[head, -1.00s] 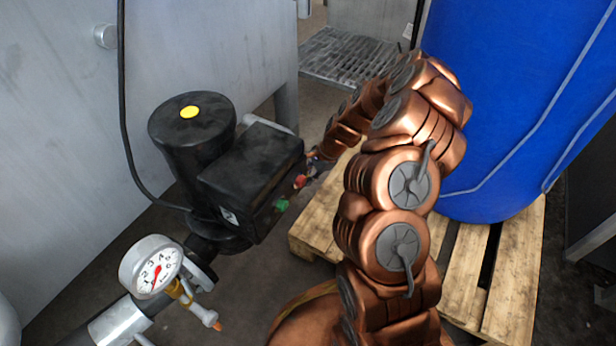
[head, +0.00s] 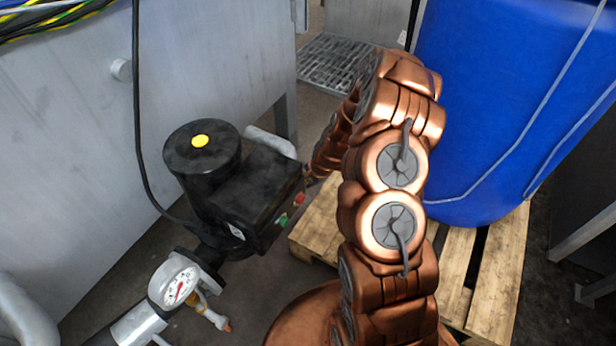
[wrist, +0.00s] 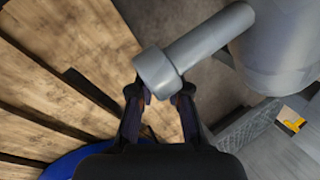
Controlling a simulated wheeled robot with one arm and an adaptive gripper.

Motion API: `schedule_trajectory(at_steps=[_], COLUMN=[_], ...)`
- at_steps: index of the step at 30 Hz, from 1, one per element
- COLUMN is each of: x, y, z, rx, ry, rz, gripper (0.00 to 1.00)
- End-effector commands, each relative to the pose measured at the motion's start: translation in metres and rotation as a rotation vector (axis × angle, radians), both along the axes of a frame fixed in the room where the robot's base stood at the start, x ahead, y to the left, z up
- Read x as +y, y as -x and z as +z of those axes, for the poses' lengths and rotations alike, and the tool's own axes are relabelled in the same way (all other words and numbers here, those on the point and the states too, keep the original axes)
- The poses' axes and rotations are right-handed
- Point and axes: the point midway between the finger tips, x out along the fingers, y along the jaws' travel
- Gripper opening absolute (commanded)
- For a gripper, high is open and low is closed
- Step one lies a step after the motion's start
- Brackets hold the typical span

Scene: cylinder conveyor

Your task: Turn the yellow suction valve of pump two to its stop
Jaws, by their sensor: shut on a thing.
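My gripper (wrist: 162,93) shows in the wrist view, with its dark fingers on either side of the collared end of a grey cylindrical part (wrist: 170,62). It is shut on that end, as far as I can tell; the contact is partly hidden. In the head view the gripper is hidden behind the black pump box (head: 262,195). The pump (head: 203,160) has a yellow disc on top. I cannot pick out the yellow suction valve for certain. A small yellow patch (wrist: 291,121) shows at the right in the wrist view, apart from my fingers.
A pressure gauge (head: 179,286) and pipe with a small yellowish fitting (head: 205,308) stand at the lower left. A blue drum (head: 500,110) stands on a wooden pallet (head: 505,270) at the right. A grey tank wall (head: 70,130) rises on the left.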

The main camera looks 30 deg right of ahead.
Motion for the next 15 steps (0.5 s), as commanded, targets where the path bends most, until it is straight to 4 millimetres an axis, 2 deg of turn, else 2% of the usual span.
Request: schedule_trajectory(at_steps=[1, 15], x=[-0.0002, -0.0042], y=[0.0008, -0.0024], z=[0.0045, 0.0058], rx=[-0.008, -0.061], ry=[0.015, 0.092], rz=[0.001, -0.002], gripper=[0.00, 0.00])
